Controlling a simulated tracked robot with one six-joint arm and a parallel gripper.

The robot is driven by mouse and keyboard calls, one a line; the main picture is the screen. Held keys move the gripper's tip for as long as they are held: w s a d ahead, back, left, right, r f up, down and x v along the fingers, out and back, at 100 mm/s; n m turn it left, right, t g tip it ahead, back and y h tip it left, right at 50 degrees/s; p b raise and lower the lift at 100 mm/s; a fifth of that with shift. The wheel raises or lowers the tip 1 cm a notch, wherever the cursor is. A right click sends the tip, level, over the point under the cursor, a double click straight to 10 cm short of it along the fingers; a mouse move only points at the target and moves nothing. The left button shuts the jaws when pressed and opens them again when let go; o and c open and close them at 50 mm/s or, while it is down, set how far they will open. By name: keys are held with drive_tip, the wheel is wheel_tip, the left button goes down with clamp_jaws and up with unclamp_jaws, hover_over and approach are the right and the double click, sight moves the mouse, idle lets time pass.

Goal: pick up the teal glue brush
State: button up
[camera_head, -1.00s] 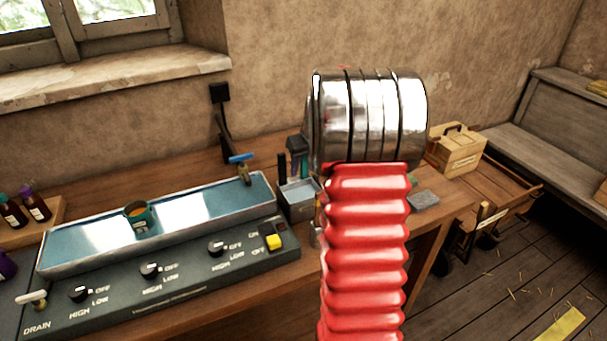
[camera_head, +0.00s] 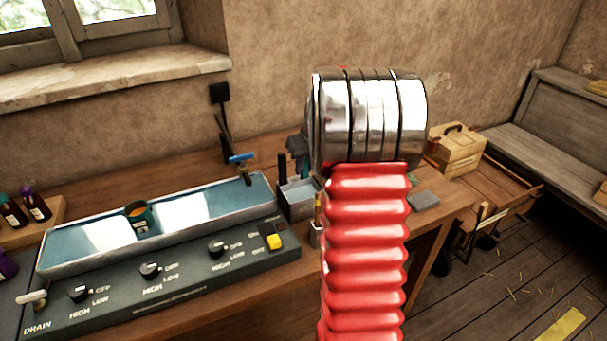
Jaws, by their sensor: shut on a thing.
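My red bellows arm and its silver wrist rings fill the centre of the head view and hide most of what is behind them. A dark part that looks like my gripper (camera_head: 297,146) shows just left of the rings, above the bench. A dull teal piece, which looks like part of the teal glue brush (camera_head: 303,166), shows at its lower side. My gripper is shut on it. The fingertips and most of the brush are hidden.
A square grey container (camera_head: 297,210) and a small metal cup (camera_head: 316,236) stand beside my arm. A wooden box (camera_head: 456,150) is at the right.

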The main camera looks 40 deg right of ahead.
clamp_jaws()
wheel_tip(320, 180, up, 10)
idle(0.6)
idle(0.4)
drive_tip(key=shift+r, duration=0.15)
drive_tip(key=s+a+r, duration=0.4)
drive_tip(key=a, duration=0.1)
